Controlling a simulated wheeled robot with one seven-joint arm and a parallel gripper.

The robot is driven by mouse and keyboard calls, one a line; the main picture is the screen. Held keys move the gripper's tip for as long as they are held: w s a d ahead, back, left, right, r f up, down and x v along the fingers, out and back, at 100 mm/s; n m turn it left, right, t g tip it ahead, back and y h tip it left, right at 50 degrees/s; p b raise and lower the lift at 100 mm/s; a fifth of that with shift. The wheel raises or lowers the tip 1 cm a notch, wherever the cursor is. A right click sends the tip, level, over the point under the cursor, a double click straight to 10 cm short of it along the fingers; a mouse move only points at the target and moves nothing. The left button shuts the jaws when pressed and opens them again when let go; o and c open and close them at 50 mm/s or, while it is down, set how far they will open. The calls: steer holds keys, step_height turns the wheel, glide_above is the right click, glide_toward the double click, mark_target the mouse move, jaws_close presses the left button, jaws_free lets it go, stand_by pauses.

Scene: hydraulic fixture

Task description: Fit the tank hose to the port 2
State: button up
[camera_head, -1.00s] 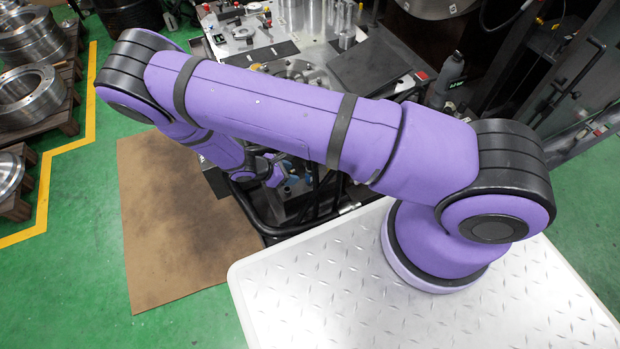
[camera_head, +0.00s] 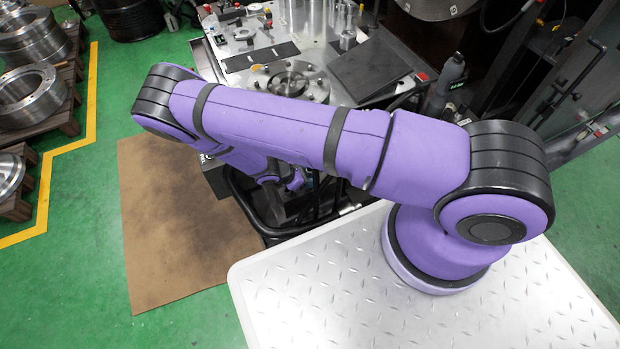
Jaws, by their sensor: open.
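Black hoses (camera_head: 238,195) loop at the near side of the machine, below my forearm. I cannot tell which of them is the tank hose. Port 2 cannot be made out; my arm covers much of that area. My purple arm reaches left across the machine's front and folds back under itself. Small purple parts of my wrist show just below the forearm, close to the hoses. My gripper's fingers are hidden or too small to make out, so I see no contact with a hose.
The machine's metal table (camera_head: 245,42) carries a round flange (camera_head: 290,82) and a dark plate (camera_head: 368,68). A grey bottle (camera_head: 447,85) stands right of it. A brown mat (camera_head: 180,225) lies on the green floor at left. Metal rings (camera_head: 30,95) on pallets stand farther left.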

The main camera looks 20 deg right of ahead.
steer(key=c, duration=0.8)
steer(key=shift+r, duration=2.5)
